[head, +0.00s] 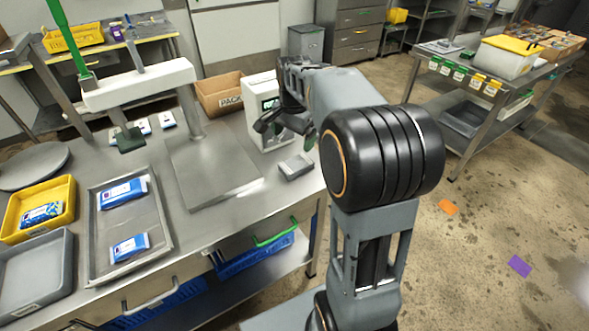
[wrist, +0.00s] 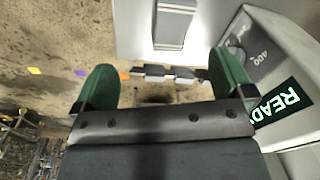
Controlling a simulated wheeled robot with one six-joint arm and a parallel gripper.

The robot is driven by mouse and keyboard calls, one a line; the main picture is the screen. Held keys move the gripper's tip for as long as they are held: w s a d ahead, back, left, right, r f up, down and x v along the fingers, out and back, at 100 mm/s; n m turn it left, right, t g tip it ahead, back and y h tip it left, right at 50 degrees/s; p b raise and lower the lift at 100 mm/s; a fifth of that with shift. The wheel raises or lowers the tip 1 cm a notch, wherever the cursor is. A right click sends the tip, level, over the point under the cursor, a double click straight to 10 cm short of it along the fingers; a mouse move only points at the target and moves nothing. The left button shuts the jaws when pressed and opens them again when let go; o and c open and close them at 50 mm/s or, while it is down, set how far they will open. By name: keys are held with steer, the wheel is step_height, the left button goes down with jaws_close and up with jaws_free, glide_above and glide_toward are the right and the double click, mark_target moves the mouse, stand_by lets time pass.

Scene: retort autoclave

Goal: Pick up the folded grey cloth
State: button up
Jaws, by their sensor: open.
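The folded grey cloth (head: 296,166) looks like a small flat grey block on the steel table, near its right edge. It also shows at the top of the wrist view (wrist: 173,24), beyond the gap between the fingers and apart from them. My gripper (head: 287,134) is open and empty, above and slightly behind the cloth in the head view, in front of the white device. Its two green fingers stand wide apart in the wrist view (wrist: 165,76). My arm hides part of the area behind the gripper.
A white device (head: 256,107) with a lit screen (wrist: 277,103) reading "READ…" stands close beside my gripper. A press-like machine with a steel plate (head: 213,180) is left of the cloth. A cardboard box (head: 219,94) is behind. A metal tray (head: 128,226) holds blue packs.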

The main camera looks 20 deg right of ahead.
steer(key=w+d+f+m, duration=0.2)
steer(key=w+d+m, duration=0.1)
steer(key=w, duration=0.1)
glide_above(297, 163)
steer(key=shift+m+g, duration=0.4)
step_height(297, 163, down, 8)
steer(key=shift+b, duration=0.4)
steer(key=shift+f, duration=2.95)
steer(key=c, duration=1)
steer(key=shift+r, duration=0.1)
